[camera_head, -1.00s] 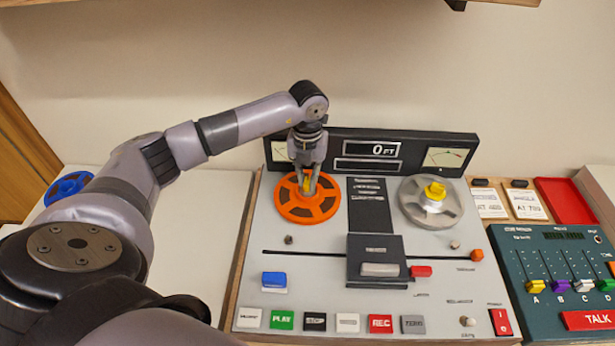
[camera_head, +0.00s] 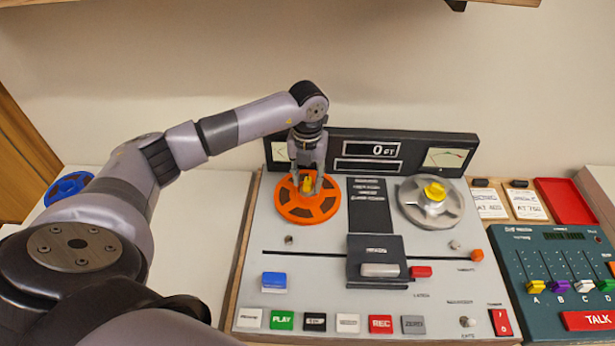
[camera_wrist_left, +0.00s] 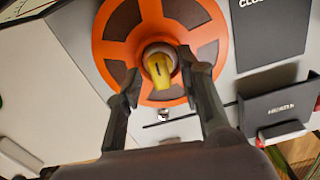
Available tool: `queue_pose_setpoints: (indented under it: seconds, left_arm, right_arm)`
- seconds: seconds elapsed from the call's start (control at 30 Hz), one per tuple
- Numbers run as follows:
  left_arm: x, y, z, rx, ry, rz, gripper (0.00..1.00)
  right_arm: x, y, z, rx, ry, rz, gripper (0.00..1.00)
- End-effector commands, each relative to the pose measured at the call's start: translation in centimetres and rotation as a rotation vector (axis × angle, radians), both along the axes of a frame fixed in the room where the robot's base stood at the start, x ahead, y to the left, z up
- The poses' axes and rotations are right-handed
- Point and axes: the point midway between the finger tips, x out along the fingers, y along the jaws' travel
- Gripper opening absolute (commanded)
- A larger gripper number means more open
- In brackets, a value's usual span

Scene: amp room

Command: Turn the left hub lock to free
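The left hub lock (camera_head: 307,185) is a yellow knob at the centre of the orange reel (camera_head: 290,208) on the tape deck. In the left wrist view the yellow knob (camera_wrist_left: 160,70) sits on a pale hub, with a dark mark on its face. My left gripper (camera_head: 307,188) is over the orange reel. In the wrist view its fingers (camera_wrist_left: 160,88) are spread on either side of the knob, with a gap on both sides. My right gripper is not in view.
A silver reel (camera_head: 418,212) with another yellow lock (camera_head: 435,192) is on the right of the deck. The black meter panel (camera_head: 372,150) rises behind the reels. A black head block (camera_head: 376,260) and several buttons are in front. A blue reel (camera_head: 68,187) lies at left.

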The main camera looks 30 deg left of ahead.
Motion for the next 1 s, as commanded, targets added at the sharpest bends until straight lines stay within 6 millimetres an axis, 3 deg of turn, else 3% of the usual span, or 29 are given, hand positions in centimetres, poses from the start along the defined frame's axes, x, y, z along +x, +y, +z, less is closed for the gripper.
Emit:
queue_pose_setpoints:
  seconds: [0.17,0.6,0.8,1.0]
  left_arm:
    - [0.1,0.0,1.8,0.000,-0.005,-0.001,0.35]
    - [0.1,0.0,10.4,0.000,-0.004,0.001,0.35]
    - [0.0,0.0,11.9,-0.001,-0.001,0.000,0.35]
    - [0.0,0.0,12.0,0.000,0.000,0.000,0.35]
  right_arm:
    - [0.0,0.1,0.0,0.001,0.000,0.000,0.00]
    - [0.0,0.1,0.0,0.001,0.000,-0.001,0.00]
    - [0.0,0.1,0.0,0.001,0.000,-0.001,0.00]
    - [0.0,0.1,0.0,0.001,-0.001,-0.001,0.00]
